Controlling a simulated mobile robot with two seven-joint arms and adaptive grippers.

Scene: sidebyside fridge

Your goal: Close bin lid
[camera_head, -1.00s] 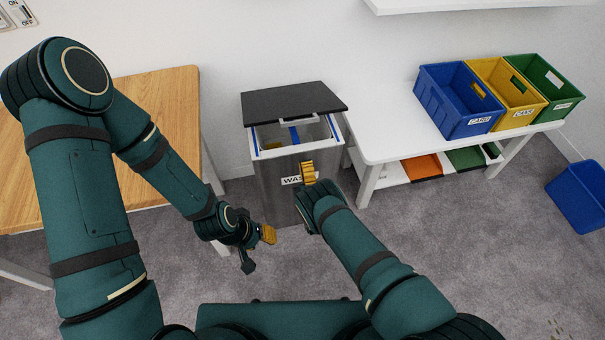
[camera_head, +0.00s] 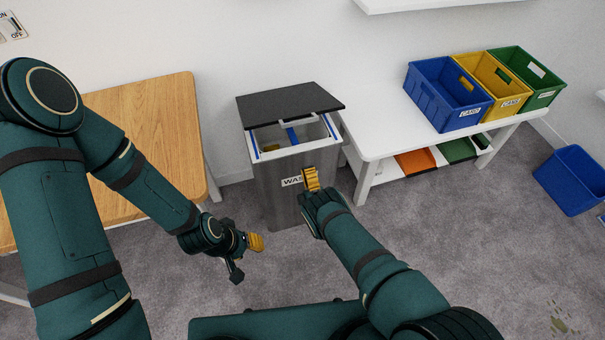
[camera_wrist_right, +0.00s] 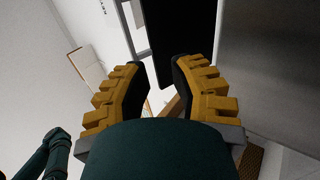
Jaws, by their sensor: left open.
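The grey bin (camera_head: 283,195) stands on the floor between two tables, with a white label on its front. Its black lid (camera_head: 290,102) is raised at the back, leaving the front of the opening uncovered; a light handle (camera_head: 300,119) shows at the lid's front edge. My right gripper (camera_head: 311,179) is in front of the bin, overlapping its label in the head view. In the right wrist view that gripper (camera_wrist_right: 158,72) is open and empty, with a dark panel beyond its fingertips. My left gripper (camera_head: 246,257) is open and empty, low and left of the bin's front.
A wooden table (camera_head: 150,125) stands left of the bin. A white table (camera_head: 385,135) to the right holds a blue bin (camera_head: 440,100), a yellow bin (camera_head: 500,85) and a green bin (camera_head: 540,80). Another blue bin (camera_head: 575,180) is on the carpet at far right.

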